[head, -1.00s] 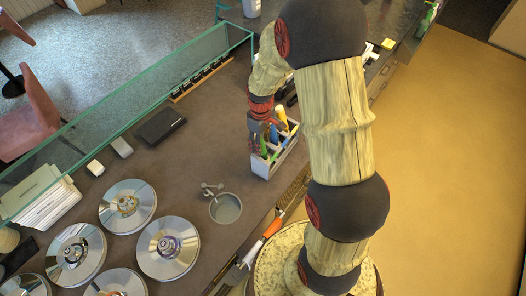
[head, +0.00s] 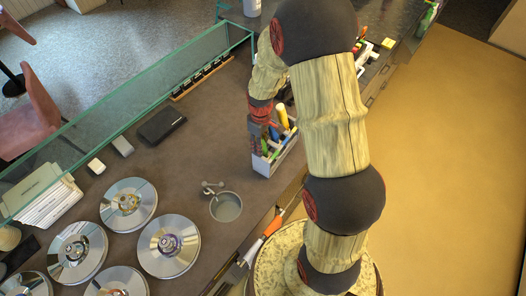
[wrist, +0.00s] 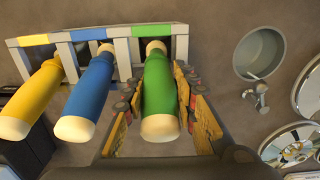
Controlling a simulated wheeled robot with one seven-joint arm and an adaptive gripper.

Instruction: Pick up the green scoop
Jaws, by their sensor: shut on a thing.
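The green scoop (wrist: 159,90) shows in the wrist view as a green handle with a cream end, standing in the green-marked slot of a grey holder (wrist: 122,52). My gripper (wrist: 160,108) has a finger on each side of the green handle and is shut on it. The scoop's lower part is hidden inside the holder. In the head view my gripper (head: 258,134) is over the holder (head: 264,168), and my arm hides part of it.
A blue-handled scoop (wrist: 88,92) and a yellow-handled scoop (wrist: 33,97) stand in the adjoining slots. A round metal sink with a tap (head: 226,207) is beside the holder. An orange-handled tool (head: 272,228) lies at the counter edge.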

